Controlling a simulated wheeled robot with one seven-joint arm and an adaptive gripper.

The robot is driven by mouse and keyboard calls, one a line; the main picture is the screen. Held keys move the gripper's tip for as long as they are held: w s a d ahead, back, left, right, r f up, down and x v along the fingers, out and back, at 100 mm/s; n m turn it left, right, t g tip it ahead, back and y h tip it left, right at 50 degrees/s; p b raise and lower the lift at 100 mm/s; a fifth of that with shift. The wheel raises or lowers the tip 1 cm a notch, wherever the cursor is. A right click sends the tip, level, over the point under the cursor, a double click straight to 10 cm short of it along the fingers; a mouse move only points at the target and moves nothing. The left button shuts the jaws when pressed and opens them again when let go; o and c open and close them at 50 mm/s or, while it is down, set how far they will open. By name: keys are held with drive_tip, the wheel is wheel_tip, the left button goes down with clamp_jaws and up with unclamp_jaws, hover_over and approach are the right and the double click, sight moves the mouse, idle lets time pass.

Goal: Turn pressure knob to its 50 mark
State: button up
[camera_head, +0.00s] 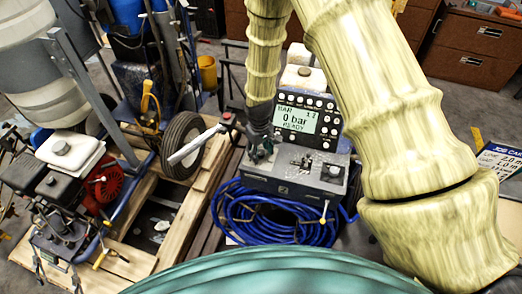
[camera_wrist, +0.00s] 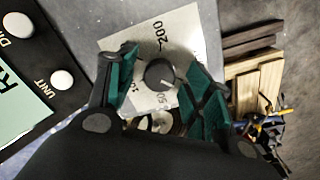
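The pressure knob (camera_wrist: 159,73) is a small dark round knob on a pale scale plate (camera_wrist: 180,32) in the wrist view. The plate shows 200 at its upper part and 50 just below the knob. A short light line on the knob points toward the lower right of the picture. My gripper (camera_wrist: 163,68) is open, with one green-padded finger to each side of the knob and visible gaps. In the head view my gripper (camera_head: 262,148) is over the left part of the grey control box (camera_head: 285,186), and it hides the knob there.
A blue hose coil (camera_head: 265,222) lies in front of the box. A wheel (camera_head: 182,146) and wooden pallet (camera_head: 180,225) are to the left. A job card (camera_head: 500,158) stands at right.

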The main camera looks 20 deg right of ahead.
drive_tip(key=c, duration=1)
drive_tip(key=shift+m, duration=0.4)
drive_tip(key=m+b, duration=0.1)
drive_tip(key=m, duration=0.4)
drive_tip(key=shift+m, duration=0.3)
drive_tip(key=m, duration=0.5)
drive_tip(key=shift+m, duration=0.4)
drive_tip(key=o, duration=1)
drive_tip(key=shift+o, duration=0.2)
drive_tip(key=shift+r, duration=0.15)
